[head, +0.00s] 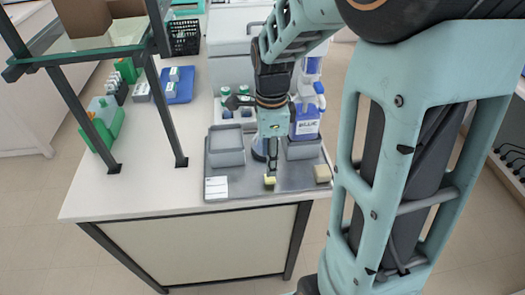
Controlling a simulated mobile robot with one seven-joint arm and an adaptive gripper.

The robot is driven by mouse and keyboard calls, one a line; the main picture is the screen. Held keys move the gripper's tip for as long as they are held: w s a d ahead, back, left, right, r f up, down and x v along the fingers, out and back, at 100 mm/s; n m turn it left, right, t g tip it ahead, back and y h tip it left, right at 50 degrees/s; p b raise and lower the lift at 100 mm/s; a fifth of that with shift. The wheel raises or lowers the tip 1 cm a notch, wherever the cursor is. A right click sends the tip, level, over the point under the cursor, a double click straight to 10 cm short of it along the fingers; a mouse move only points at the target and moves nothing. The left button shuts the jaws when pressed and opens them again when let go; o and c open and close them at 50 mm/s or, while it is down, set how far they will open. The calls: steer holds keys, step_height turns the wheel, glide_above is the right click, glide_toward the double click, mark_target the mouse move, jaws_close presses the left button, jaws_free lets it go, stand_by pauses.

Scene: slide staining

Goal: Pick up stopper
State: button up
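My gripper (271,172) points down over the front of a grey tray (240,192) on the white bench. A small pale yellow piece (269,181), which may be the stopper, shows right at the fingertips. I cannot tell whether the fingers hold it or are only above it. The fingers look narrow and close together, and their gap is too small to make out. A beige block (322,173) lies on the tray's right front corner, apart from the gripper. The arm hides part of the tray's middle.
On the tray stand a grey open container (227,146), a white label card (217,187) and a bottle with a blue label (305,122). Bottles with green caps (226,92) stand behind. A glass shelf frame (90,43) rises at left. The bench's left front is clear.

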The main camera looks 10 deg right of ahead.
mark_target(270, 180)
steer(key=f, duration=0.7)
steer(key=shift+w+d+f, duration=0.2)
steer(key=shift+w+f, duration=0.05)
steer(key=shift+f, duration=0.05)
steer(key=c, duration=0.9)
